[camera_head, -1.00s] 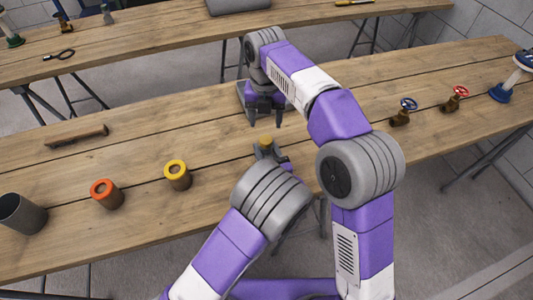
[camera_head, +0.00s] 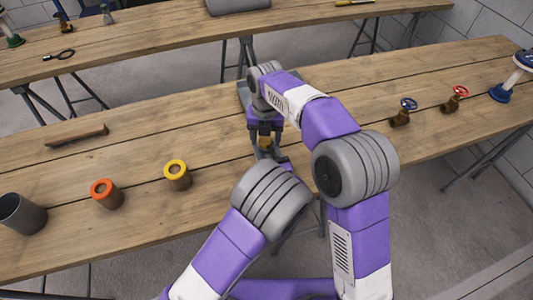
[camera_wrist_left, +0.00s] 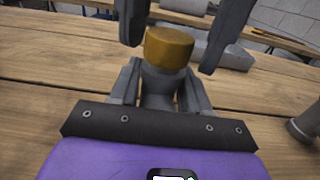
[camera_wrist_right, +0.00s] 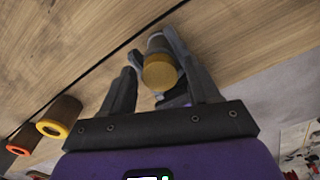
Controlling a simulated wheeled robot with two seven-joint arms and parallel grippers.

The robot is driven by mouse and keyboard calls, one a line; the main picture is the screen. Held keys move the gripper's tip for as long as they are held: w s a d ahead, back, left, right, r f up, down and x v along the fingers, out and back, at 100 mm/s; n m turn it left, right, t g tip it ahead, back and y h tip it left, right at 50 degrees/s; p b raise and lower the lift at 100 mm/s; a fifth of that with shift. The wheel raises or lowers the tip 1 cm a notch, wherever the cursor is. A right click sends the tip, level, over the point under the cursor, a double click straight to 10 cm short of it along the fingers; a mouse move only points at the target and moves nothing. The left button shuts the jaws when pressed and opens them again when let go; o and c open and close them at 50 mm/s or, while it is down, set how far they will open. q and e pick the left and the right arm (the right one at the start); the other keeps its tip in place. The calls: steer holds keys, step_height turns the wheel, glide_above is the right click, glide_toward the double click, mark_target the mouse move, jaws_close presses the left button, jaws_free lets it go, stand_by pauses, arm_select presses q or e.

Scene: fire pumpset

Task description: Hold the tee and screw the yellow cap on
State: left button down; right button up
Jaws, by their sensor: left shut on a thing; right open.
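The grey tee (camera_wrist_left: 158,90) stands upright between the fingers of my left gripper (camera_wrist_left: 157,92), which is shut on it. The yellow cap (camera_wrist_left: 169,47) sits on top of the tee; how far it is threaded on cannot be told. My right gripper (camera_wrist_right: 158,72) is open, its fingers pointing down on either side of the cap (camera_wrist_right: 160,72). In the left wrist view the right gripper's fingers (camera_wrist_left: 185,30) straddle the cap with gaps. In the head view the cap (camera_head: 265,143) shows small below the right gripper (camera_head: 265,130), and the tee is largely hidden.
A yellow-topped cylinder (camera_head: 177,176), an orange-topped cylinder (camera_head: 106,194) and a dark cup (camera_head: 22,213) stand on the table's left. A hammer-like tool (camera_head: 77,136) lies behind them. A blue-handled valve (camera_head: 404,112) and a red-handled valve (camera_head: 454,98) stand on the right.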

steer(key=c, duration=1.1)
steer(key=shift+o, duration=0.2)
steer(key=m, duration=0.5)
steer(key=shift+m, duration=0.3)
steer(key=m, duration=1.2)
steer(key=shift+m, duration=0.3)
steer(key=m, duration=0.3)
steer(key=shift+m, duration=0.4)
steer(key=m, duration=0.4)
